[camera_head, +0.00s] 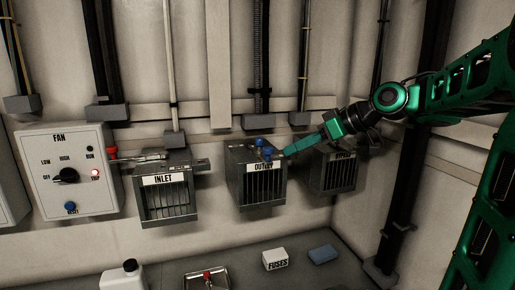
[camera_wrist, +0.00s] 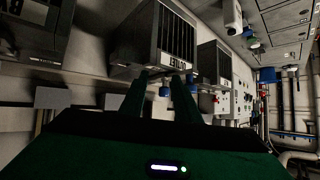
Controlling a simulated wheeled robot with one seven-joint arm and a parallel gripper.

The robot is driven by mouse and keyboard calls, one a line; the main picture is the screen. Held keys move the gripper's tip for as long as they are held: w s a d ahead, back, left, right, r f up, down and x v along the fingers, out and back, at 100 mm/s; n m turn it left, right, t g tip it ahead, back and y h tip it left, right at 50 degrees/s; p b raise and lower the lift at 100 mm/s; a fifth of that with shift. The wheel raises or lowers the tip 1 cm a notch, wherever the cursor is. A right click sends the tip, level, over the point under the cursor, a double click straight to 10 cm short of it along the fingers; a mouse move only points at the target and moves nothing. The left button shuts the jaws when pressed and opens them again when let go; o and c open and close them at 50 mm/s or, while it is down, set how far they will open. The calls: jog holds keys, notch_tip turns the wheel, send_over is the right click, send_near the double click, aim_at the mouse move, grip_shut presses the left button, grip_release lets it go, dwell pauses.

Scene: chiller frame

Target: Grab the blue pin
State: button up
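The blue pin (camera_head: 262,142) shows as small blue parts at the top of the grey OUTLET box (camera_head: 262,190). My gripper (camera_head: 284,152) reaches in from the right, with its green fingers close beside the pin. In the wrist view, my gripper (camera_wrist: 161,77) has its two fingers apart. A blue part (camera_wrist: 164,91) shows in the gap between them, and another blue spot lies just right of the right finger. The OUTLET box (camera_wrist: 165,35) stands just beyond the fingertips. I cannot tell whether either finger touches the pin.
The INLET box (camera_head: 165,200) hangs to the left, and another grey slatted box (camera_head: 332,173) hangs right, beneath my arm. The FAN panel (camera_head: 67,175) is at far left. Below are a FUSES box (camera_head: 275,259), a blue block (camera_head: 323,254) and a white bottle (camera_head: 123,277).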

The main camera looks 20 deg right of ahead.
aim_at(259, 141)
jog(key=w+a, duration=0.1)
jog(key=w+a+r+n+y, duration=0.1)
jog(key=w+a, duration=0.1)
jog(key=w+a+n+y, duration=0.1)
jog(key=a, duration=0.1)
jog(key=shift+w+a+r, duration=0.2)
jog(key=shift+w+r, duration=0.1)
jog(key=shift+w+x, duration=0.2)
jog(key=shift+x, duration=2.35)
jog(key=shift+d+r, duration=0.1)
jog(key=shift+r, duration=0.05)
grip_shut()
